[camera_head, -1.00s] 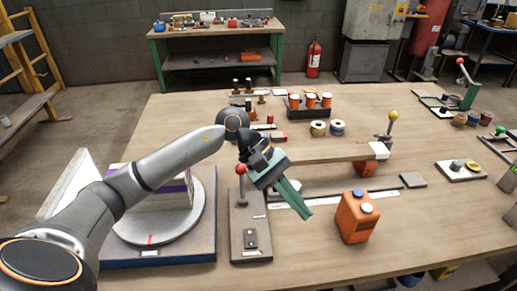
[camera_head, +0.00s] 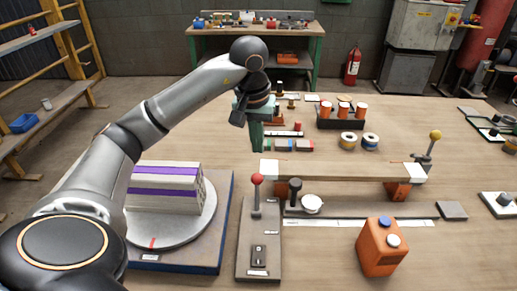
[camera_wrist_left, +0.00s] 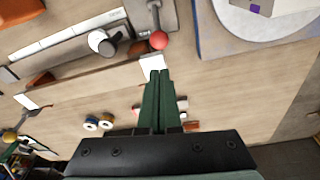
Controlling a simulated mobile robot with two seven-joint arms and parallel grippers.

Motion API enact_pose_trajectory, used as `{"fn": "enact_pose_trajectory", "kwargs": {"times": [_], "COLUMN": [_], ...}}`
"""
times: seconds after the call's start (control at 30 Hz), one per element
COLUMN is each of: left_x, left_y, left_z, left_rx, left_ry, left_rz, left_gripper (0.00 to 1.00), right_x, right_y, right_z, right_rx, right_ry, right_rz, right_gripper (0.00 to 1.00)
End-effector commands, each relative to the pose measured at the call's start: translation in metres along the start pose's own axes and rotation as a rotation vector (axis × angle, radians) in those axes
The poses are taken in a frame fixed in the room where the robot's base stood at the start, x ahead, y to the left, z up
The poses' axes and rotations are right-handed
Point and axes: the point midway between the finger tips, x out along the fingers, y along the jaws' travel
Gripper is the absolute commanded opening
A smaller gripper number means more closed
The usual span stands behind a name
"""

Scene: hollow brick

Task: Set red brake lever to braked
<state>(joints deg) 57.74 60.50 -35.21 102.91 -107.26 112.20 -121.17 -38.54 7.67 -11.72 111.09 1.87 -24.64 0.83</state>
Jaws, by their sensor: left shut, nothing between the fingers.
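The red brake lever (camera_head: 257,180) has a round red knob on a short stem and stands roughly upright on a long grey base plate (camera_head: 245,270). Its knob (camera_wrist_left: 158,40) also shows in the left wrist view, just beyond the fingertips. My left gripper (camera_head: 257,150) has green fingers that are shut and empty. It points down behind the lever in the head view, above and apart from the knob. The fingertips also show in the left wrist view (camera_wrist_left: 160,72). My right gripper is not in view.
Left of the lever is a round turntable (camera_head: 150,235) bearing a white and purple block (camera_head: 165,185). Right of it are a black knob (camera_head: 295,188), a white-ended beam (camera_head: 340,170) and an orange canister (camera_head: 380,250). A crate of orange-topped containers (camera_head: 341,122) stands behind.

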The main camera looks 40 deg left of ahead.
Motion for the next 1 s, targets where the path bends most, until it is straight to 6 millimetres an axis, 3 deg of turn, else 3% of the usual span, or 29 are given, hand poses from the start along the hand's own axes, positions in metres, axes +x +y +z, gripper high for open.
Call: {"fn": "enact_pose_trajectory", "kwargs": {"times": [0.2, 0.4, 0.6, 1.0], "left_x": [0.043, 0.072, 0.083, 0.084], "left_y": [0.0, 0.0, 0.0, -0.001], "left_z": [0.001, 0.001, 0.0, 0.0], "left_rx": [0.0, -0.002, -0.001, 0.0], "left_ry": [-0.004, -0.002, 0.0, 0.003], "left_rz": [-0.001, 0.0, 0.001, 0.0], "left_gripper": [0.0, 0.0, 0.0, 0.0], "right_x": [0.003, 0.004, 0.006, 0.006], "right_y": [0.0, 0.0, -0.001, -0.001], "right_z": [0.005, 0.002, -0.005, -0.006], "right_rx": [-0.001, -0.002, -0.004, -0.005], "right_ry": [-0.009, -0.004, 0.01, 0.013], "right_rz": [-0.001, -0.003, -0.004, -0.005], "right_gripper": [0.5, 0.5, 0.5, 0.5]}}
